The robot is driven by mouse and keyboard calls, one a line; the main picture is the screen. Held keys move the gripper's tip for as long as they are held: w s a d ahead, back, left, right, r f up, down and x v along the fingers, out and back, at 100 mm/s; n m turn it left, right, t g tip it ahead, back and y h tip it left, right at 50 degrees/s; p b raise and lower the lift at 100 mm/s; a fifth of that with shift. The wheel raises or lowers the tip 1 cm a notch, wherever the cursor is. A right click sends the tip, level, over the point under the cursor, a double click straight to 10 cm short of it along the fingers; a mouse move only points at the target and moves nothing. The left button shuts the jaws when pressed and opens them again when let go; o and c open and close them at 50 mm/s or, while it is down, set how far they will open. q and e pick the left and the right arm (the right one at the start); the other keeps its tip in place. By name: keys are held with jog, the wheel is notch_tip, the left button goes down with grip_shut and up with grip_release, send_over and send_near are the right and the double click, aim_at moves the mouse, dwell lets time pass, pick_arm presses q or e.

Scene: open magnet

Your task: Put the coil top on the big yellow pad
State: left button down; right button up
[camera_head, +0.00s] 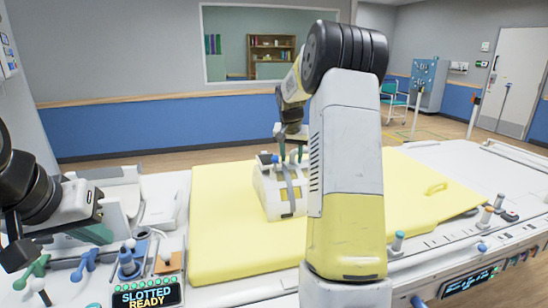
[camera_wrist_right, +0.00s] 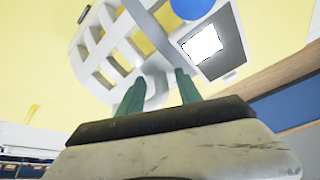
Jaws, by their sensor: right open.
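The coil top (camera_head: 268,193), a white arched frame with openings and a blue knob, is on or just over the big yellow pad (camera_head: 225,245), near its far edge. Whether its whole underside touches the pad is hidden. In the right wrist view the coil top (camera_wrist_right: 95,45) lies just beyond my fingers, with yellow showing through its openings. My right gripper (camera_head: 291,155) is at the coil top's upper side, with its green fingers apart in the right wrist view (camera_wrist_right: 158,88). My left gripper (camera_head: 88,232) is at the far left, away from the coil top; its jaw opening is unclear.
My right arm hides part of the pad and coil top. A yellow handle (camera_head: 436,187) lies at the pad's right. A display reading "SLOTTED READY" (camera_head: 147,296) and several coloured pegs are at the front left. Several more knobs line the table's right edge.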

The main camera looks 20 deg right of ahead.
jog(key=v, duration=1.1)
jog(key=s+a+r+n+y, duration=0.1)
jog(key=s+a+r+n, duration=0.15)
jog(key=s+a, duration=0.45)
jog(key=s+a+f+n+y, duration=0.1)
jog(key=s+a, duration=0.3)
jog(key=s, duration=0.4)
jog(key=s+a+f+n+t+y, duration=0.1)
jog(key=s+a+f+n, duration=0.1)
jog(key=s, duration=0.7)
jog(key=s+a+f+n+t+y, duration=0.1)
jog(key=s+a+f, duration=0.1)
jog(key=s+a, duration=0.3)
jog(key=s, duration=0.3)
jog(key=shift+s+a+f, duration=0.2)
jog(key=shift+a+f, duration=0.1)
jog(key=shift+a, duration=0.05)
jog(key=shift+n, duration=0.25)
